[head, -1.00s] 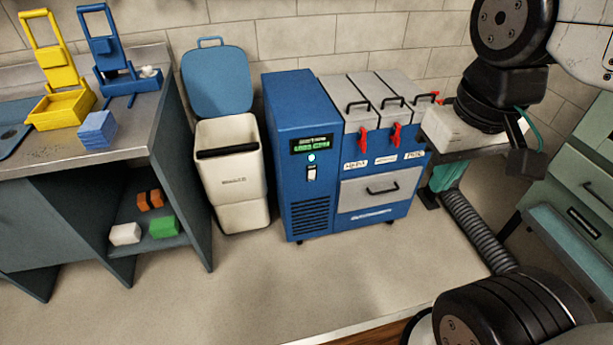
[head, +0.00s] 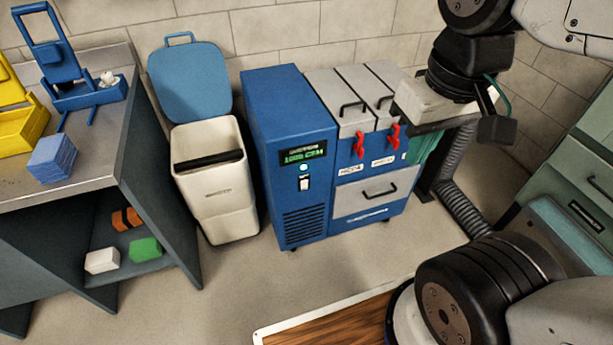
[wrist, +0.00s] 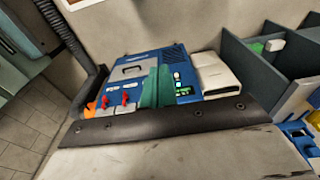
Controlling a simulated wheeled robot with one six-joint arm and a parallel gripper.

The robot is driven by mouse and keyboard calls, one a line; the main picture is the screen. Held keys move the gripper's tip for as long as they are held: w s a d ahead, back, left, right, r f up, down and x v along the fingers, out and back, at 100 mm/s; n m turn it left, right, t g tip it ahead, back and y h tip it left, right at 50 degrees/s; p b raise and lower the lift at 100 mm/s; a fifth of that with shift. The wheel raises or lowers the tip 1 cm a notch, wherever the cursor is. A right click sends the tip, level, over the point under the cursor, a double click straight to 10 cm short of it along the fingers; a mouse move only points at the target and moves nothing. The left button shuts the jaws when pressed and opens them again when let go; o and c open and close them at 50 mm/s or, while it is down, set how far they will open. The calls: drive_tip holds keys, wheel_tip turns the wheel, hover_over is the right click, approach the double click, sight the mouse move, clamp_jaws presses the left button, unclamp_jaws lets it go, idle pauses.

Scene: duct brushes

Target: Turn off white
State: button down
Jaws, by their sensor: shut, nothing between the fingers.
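A blue machine (head: 288,150) stands by the wall, with a lit green display (head: 302,155), a glowing round light (head: 304,167) and a white switch (head: 304,184) on its front. Grey lids with red levers (head: 358,146) (head: 393,136) top its right part. Both levers hang downward, above small white labels (head: 349,170) too small to read surely. My gripper (head: 424,145), with teal fingers, is shut and empty, in front of the machine's right end and hiding part of it. In the wrist view the teal fingers (wrist: 157,86) overlap the machine (wrist: 150,58), between levers and display.
A cream bin (head: 216,200) with a raised blue lid (head: 190,80) stands left of the machine. A workbench (head: 105,160) with yellow and blue holders is further left. A grey hose (head: 460,205) and green cabinet (head: 580,200) are right. Floor before the machine is clear.

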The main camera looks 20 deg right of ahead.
drive_tip(key=w+d+f+n+t+h, duration=0.1)
drive_tip(key=w+d+f+n, duration=0.15)
drive_tip(key=w+f, duration=0.4)
drive_tip(key=w+d+f+n+t, duration=0.1)
drive_tip(key=w+d+f+n, duration=0.15)
drive_tip(key=w, duration=0.75)
drive_tip(key=w+d+f+n+t+h, duration=0.1)
drive_tip(key=w+d+f+n, duration=0.1)
drive_tip(key=w+d+f, duration=0.35)
drive_tip(key=w+a+f+n+t+y, duration=0.1)
drive_tip(key=w+a+f+n, duration=0.15)
drive_tip(key=w+f, duration=0.35)
drive_tip(key=w+a+f+n+y, duration=0.1)
drive_tip(key=w+f+n, duration=0.2)
drive_tip(key=f, duration=0.6)
drive_tip(key=a+f+n+y, duration=0.2)
drive_tip(key=f, duration=0.4)
drive_tip(key=s+a+f+n+y, duration=0.1)
drive_tip(key=a+f+n+y, duration=0.1)
drive_tip(key=f, duration=0.4)
drive_tip(key=shift+s+a+f+t+y, duration=0.3)
drive_tip(key=shift+a+t+y, duration=0.1)
drive_tip(key=shift+y, duration=0.1)
drive_tip(key=shift+w, duration=0.1)
